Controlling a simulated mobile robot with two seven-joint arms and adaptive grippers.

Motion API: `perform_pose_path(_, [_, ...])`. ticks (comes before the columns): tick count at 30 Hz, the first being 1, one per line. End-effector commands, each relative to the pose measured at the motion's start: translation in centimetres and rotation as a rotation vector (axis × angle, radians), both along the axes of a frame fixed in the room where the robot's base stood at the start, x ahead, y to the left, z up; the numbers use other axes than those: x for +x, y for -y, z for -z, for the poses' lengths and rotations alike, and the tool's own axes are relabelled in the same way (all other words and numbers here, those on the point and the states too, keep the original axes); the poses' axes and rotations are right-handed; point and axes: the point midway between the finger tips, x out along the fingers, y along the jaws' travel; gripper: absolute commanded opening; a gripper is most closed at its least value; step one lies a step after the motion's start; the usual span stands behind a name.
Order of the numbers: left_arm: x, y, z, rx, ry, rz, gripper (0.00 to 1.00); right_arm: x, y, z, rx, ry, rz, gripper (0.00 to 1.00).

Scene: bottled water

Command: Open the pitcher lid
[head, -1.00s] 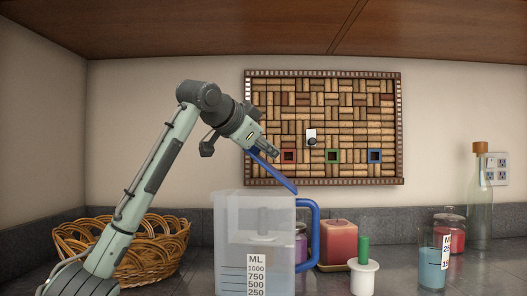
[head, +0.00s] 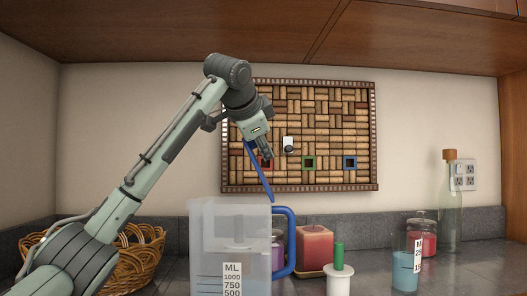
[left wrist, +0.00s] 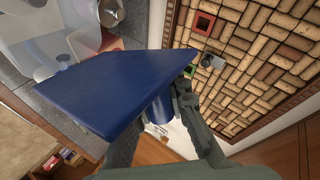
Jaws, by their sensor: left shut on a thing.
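The pitcher (head: 212,240) is clear with a blue handle (head: 290,240) on its right side and an ML scale on its front. Its blue lid (head: 259,172) stands steeply tilted above the pitcher's handle side, its lower end near the rim. My left gripper (head: 262,152) is at the lid's upper end and shut on it. In the left wrist view the lid (left wrist: 115,85) fills the middle, with the gripper fingers at its right edge. Whether the lid still touches the pitcher's rim is hard to tell. My right gripper is not in view.
A wicker basket (head: 128,262) stands left, behind my arm. A red candle (head: 315,247), a white holder with a green peg (head: 339,277), a cup of blue liquid (head: 406,268) and a bottle (head: 449,215) stand right. A cork board (head: 335,120) hangs behind.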

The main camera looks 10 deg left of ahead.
Motion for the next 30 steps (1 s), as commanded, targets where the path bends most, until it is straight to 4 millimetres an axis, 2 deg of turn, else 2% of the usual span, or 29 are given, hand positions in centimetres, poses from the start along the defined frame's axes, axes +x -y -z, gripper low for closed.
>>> perform_pose_path(6, [0.0,0.1,0.0,-0.001,0.001,0.001,0.00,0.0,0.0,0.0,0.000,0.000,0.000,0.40])
perform_pose_path(7, [0.0,0.1,0.0,-0.002,0.001,0.001,0.15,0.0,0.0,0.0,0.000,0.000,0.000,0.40])
perform_pose_path(12, [0.0,0.0,0.0,-0.002,0.001,0.001,0.34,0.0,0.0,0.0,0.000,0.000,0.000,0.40])
perform_pose_path(23, [-0.5,0.0,-0.4,-0.003,0.003,0.002,0.34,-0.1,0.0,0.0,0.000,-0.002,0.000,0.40])
perform_pose_path(26, [-1.7,-0.1,-1.1,-0.002,0.004,0.003,0.34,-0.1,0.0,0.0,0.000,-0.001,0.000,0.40])
perform_pose_path(30, [-4.2,-0.4,-2.7,-0.002,0.007,0.002,0.34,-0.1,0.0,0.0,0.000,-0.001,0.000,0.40])
